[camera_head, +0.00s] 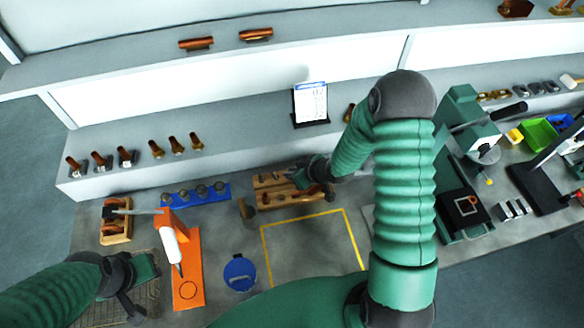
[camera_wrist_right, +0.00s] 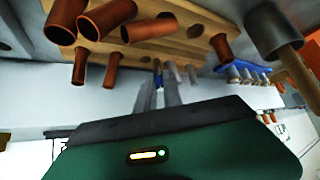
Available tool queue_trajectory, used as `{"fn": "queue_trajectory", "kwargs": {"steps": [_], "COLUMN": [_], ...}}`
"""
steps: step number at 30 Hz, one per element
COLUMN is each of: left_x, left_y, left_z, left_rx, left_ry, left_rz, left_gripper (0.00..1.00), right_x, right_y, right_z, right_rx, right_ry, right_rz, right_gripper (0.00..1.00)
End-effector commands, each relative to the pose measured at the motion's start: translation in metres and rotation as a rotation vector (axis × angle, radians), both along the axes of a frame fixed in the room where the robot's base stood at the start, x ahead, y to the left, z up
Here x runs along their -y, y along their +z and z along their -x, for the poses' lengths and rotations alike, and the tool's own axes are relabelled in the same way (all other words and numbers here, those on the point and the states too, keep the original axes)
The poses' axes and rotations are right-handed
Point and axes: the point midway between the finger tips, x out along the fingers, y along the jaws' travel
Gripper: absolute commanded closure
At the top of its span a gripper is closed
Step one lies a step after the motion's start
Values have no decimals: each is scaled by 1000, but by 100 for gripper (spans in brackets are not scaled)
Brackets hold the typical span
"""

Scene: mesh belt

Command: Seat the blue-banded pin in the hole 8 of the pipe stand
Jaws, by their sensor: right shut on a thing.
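The wooden pipe stand (camera_head: 268,198) is on the bench, just behind the yellow outline. Copper pipes and bare holes show on it in the right wrist view (camera_wrist_right: 190,47). My right gripper (camera_head: 312,178) is at the stand's right rear part, and its arm partly covers that side. In the right wrist view my right gripper (camera_wrist_right: 162,92) is shut on a slim blue-banded pin (camera_wrist_right: 159,97), whose end points toward the stand. I cannot tell whether the pin's tip touches a hole. My left gripper (camera_head: 132,293) is low at the left, away from the stand; its jaw opening is unclear.
A mallet (camera_head: 246,210) stands left of the stand. A blue rack (camera_head: 197,196) with grey pieces, an orange board (camera_head: 187,285) and a blue round container (camera_head: 239,273) are further left. The yellow-outlined area (camera_head: 309,217) is clear. A green press (camera_head: 463,110) stands at right.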

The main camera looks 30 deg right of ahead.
Motion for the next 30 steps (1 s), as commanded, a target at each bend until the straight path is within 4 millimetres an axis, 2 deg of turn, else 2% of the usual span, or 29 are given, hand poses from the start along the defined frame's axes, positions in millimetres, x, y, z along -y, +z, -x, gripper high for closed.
{"fn": "queue_trajectory", "kwargs": {"steps": [1,8,9,13,20,21,25,30], "left_x": [0,0,0,0,0,0,0,0], "left_y": [7,16,18,24,22,22,22,22], "left_z": [0,0,0,0,0,0,0,0], "left_rx": [0,0,-1,0,0,0,0,0], "left_ry": [0,0,0,0,0,0,0,0], "left_rz": [0,0,0,0,0,0,0,0], "left_gripper": [69,69,69,69,69,69,69,69], "right_x": [4,15,13,13,15,15,15,15], "right_y": [2,0,-11,-33,-39,-39,-39,-39], "right_z": [-8,-32,-30,-30,-30,-30,-30,-30], "right_rx": [1,1,-5,-2,0,0,0,0], "right_ry": [-1,-1,1,0,-1,-1,-1,0], "right_rz": [0,0,-1,-2,1,1,1,0], "right_gripper": [100,100,100,100,100,84,67,67]}}
